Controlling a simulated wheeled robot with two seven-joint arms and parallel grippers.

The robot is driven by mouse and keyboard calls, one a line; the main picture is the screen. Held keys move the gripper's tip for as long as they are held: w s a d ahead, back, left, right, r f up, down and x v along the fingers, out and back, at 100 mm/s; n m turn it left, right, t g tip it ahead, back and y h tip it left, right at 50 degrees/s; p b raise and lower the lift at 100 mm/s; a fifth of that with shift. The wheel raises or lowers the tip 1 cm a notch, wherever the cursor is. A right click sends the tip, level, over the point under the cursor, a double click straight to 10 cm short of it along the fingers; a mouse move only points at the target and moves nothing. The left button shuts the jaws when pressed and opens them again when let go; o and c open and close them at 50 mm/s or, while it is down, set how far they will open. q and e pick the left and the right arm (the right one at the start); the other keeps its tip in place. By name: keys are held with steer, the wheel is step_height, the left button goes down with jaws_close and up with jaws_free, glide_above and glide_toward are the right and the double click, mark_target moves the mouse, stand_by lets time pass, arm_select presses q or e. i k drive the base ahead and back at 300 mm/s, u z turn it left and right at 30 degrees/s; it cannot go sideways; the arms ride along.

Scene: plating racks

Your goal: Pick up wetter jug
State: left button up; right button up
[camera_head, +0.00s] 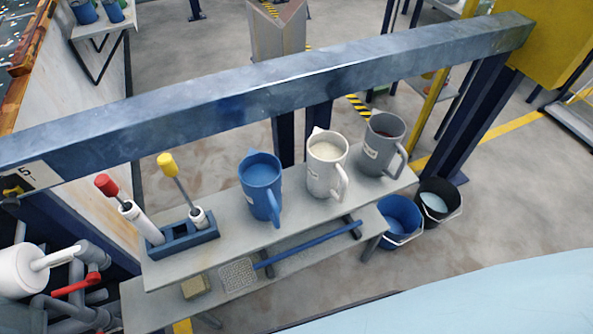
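Three jugs stand upright in a row on the grey upper shelf (225,250). They are a blue jug (260,190), a white jug (323,178) with pale contents, and a grey jug (378,148) with dark contents. Each has a handle facing right or toward the front. Small labels show on the jugs, but I cannot read them, so I cannot tell which one is the wetter jug. Neither of my grippers is in view.
A thick blue-grey beam (270,88) crosses above and behind the jugs. A blue holder (183,238) with red- and yellow-capped tools stands at left. A blue bucket (398,220) and a black bucket (438,203) stand right. Pipes with a red valve handle (75,285) are lower left.

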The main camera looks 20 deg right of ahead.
mark_target(327, 150)
steer(key=u, duration=2.25)
steer(key=k, duration=1.25)
steer(key=z, duration=1.45)
steer(key=i, duration=0.5)
